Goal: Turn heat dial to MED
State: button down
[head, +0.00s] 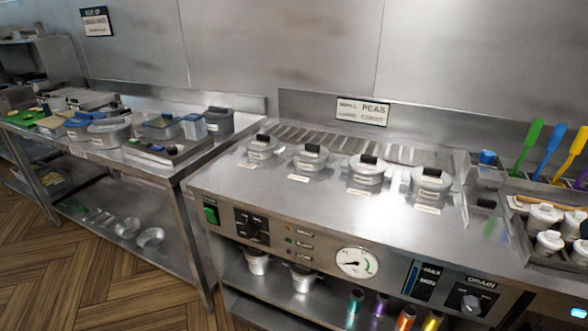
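The range's front panel (300,262) runs along the front edge of the steel counter. A black dial on a dark plate (252,227) sits at its left end, right of a green switch (211,214). This looks like the heat dial, but its marks are too small to read, so I cannot tell its setting. A second knob (470,302), under the word DRAIN, is at the right end of the panel. My gripper is not in view.
Several lidded pots (368,171) stand on the counter top (300,200). A round white gauge (357,263) and small indicator lights (289,240) are on the panel. Coloured bottles (405,318) and metal cups stand below. The space before the dial looks clear.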

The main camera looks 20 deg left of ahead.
aim_at(249, 230)
jog(key=z, duration=1.3)
jog(key=i, duration=0.1)
jog(key=u, duration=3.05)
jog(key=k, duration=0.8)
jog(key=u, duration=0.25)
jog(key=i, duration=0.8)
jog(key=z, duration=0.1)
